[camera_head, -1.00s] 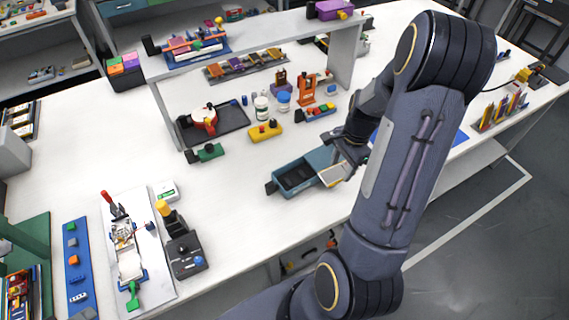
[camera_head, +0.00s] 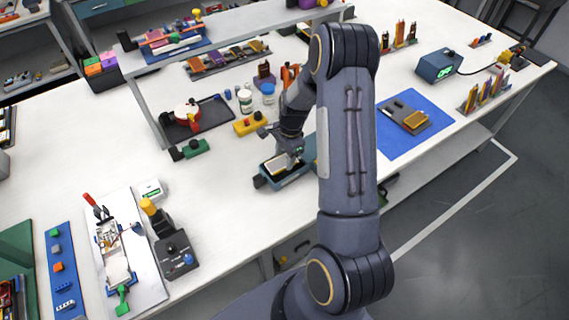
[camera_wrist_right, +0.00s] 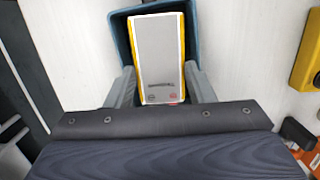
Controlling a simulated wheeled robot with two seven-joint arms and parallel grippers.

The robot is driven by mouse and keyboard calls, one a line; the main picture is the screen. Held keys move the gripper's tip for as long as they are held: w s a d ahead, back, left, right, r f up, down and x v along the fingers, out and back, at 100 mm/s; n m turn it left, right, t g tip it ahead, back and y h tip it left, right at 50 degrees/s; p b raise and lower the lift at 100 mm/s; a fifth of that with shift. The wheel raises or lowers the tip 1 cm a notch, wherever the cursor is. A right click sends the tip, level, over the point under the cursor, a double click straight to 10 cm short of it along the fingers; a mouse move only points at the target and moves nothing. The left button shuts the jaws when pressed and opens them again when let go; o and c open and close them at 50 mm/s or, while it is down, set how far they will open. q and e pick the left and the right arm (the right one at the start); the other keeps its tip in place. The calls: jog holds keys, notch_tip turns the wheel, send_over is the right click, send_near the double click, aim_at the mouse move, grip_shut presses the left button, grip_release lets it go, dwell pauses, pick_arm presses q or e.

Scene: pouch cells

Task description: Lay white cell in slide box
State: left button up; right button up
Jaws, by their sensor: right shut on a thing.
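The white cell (camera_wrist_right: 160,52), a flat pale pouch with yellow edges, is between the fingers of my right gripper (camera_wrist_right: 161,88) in the right wrist view. In the head view the cell (camera_head: 277,163) shows under my right gripper (camera_head: 288,158). The slide box (camera_head: 292,182) is blue with its drawer out to the left. In the wrist view the drawer rim (camera_wrist_right: 121,40) surrounds the cell on its far and side edges. The cell is over or within the drawer; its height above the floor is hard to tell. My left gripper is not in view.
A yellow block (camera_head: 250,125) stands behind the drawer, with a green one (camera_head: 195,148) to the left. A blue mat (camera_head: 400,148) with a grey tray lies right of my arm. A black joystick box (camera_head: 177,252) stands front left. White table is clear between it and the drawer.

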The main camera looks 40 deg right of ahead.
aim_at(285, 160)
jog(key=shift+f+b, duration=0.75)
jog(key=shift+f, duration=0.85)
jog(key=shift+f, duration=0.1)
jog(key=o, duration=0.5)
jog(key=shift+f, duration=0.1)
jog(key=shift+c, duration=0.2)
jog(key=shift+o, duration=0.9)
